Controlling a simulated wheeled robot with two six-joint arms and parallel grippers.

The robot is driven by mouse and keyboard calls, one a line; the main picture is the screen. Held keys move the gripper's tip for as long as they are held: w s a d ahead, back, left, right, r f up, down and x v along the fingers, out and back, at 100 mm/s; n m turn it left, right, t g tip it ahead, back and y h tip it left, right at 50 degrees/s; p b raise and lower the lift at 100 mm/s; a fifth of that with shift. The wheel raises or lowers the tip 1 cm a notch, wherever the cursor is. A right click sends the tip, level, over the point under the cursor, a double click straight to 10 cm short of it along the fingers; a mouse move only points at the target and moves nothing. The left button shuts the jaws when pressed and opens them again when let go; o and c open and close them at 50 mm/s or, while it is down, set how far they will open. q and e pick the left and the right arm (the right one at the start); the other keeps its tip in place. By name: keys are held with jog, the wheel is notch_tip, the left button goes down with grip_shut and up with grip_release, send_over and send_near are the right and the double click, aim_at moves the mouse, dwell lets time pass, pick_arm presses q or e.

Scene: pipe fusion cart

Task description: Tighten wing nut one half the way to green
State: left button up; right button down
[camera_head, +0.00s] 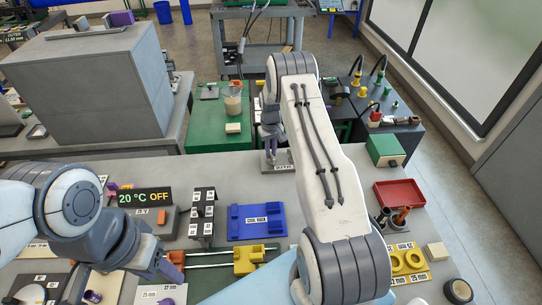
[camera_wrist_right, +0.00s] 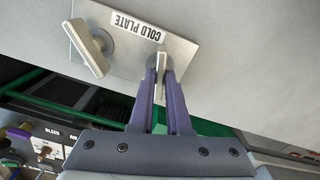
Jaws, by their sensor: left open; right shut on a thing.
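The cold plate (camera_wrist_right: 188,42) is a pale labelled plate in the right wrist view; it also shows in the head view (camera_head: 268,168), partly behind my right arm. Two cream wing nuts stand on it. My right gripper (camera_wrist_right: 162,78) is shut on one wing nut (camera_wrist_right: 162,58), with its purple fingers on either side of the wing. The other wing nut (camera_wrist_right: 88,48) stands free to the left, its wing slanted. Which is number one I cannot tell, and no green mark shows on the plate. My left gripper (camera_head: 166,268) is open and empty at lower left, away from the plate.
A blue rack (camera_head: 238,232), a yellow block (camera_head: 246,262) and a black stand (camera_head: 203,213) are on the grey table left of my right arm. A red tray (camera_head: 400,193) and a green box (camera_head: 385,150) are at right. A green-topped table (camera_head: 205,125) stands behind.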

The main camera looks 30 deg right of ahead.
jog(key=c, duration=0.9)
grip_release()
notch_tip(320, 180, up, 10)
jog(key=b, duration=0.3)
jog(key=shift+r, duration=0.25)
